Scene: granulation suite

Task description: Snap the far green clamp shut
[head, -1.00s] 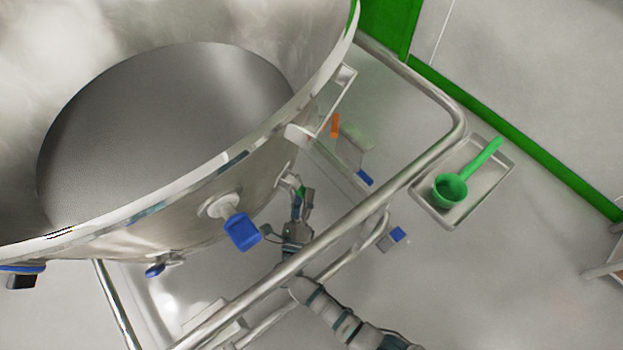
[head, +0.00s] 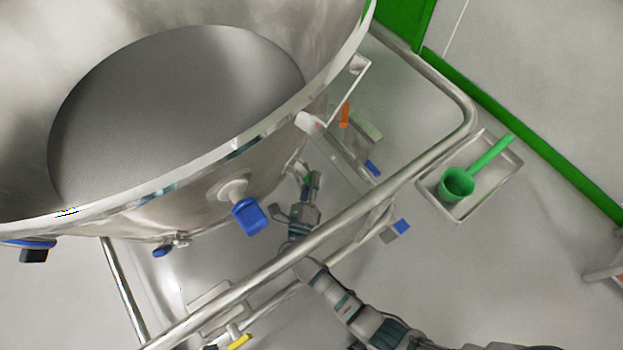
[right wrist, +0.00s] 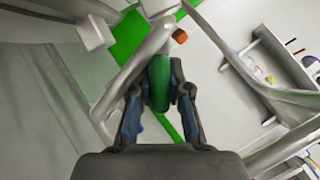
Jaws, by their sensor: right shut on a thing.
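The green clamp's handle (head: 306,180) is on the outer side of the big steel bowl (head: 190,215), low behind the tubular rail, and mostly hidden by my right gripper. My right gripper (head: 311,184) reaches up to it from under the rail. In the right wrist view the green handle (right wrist: 159,82) stands between the two fingers of my right gripper (right wrist: 164,88), which are shut on it. Whether the clamp is latched cannot be told. My left gripper is not in view.
The steel rail (head: 350,212) crosses over my right forearm. A blue-handled valve (head: 249,216) sticks out of the bowl left of the gripper. An orange handle (head: 345,115) and a blue one (head: 373,168) lie to the right. A tray (head: 424,187) holds a green scoop (head: 458,184).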

